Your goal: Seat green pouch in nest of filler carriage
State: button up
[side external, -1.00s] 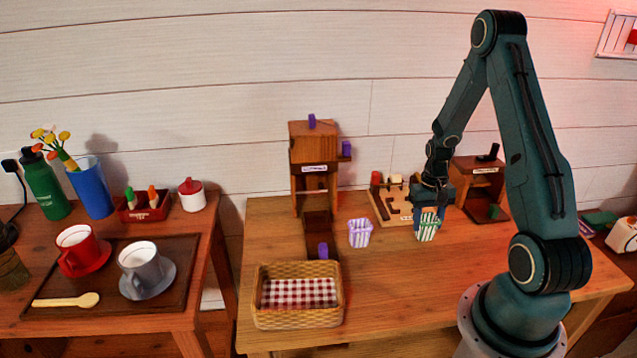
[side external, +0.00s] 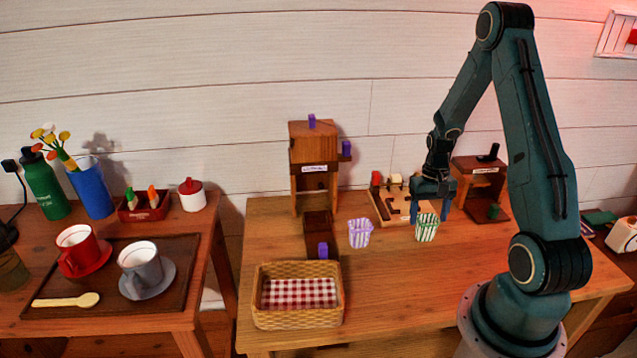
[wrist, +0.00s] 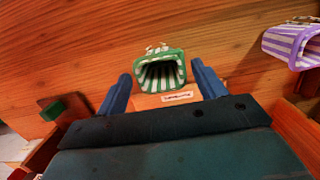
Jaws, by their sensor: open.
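The green pouch (side external: 427,229), a green-and-white striped cup shape with an open top, stands upright on the table. It also shows between my fingers in the wrist view (wrist: 160,74). My gripper (side external: 430,212) is open at the pouch, one finger on each side, with visible gaps in the wrist view (wrist: 161,76). A wooden station with a green knob (side external: 494,211) stands to the right behind the pouch. A taller station (side external: 315,170) has purple knobs and a dark track (side external: 319,236) in front. Which part is the filler carriage, and its nest, I cannot tell.
A purple striped pouch (side external: 360,233) stands left of the green one. A wooden board with pegs (side external: 391,205) is close behind my gripper. A wicker basket (side external: 298,318) with a checked cloth sits front left. The table front is clear.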

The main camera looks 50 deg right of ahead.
notch_tip(320, 180, up, 10)
jog(key=shift+w+d, duration=0.4)
dwell(0.4)
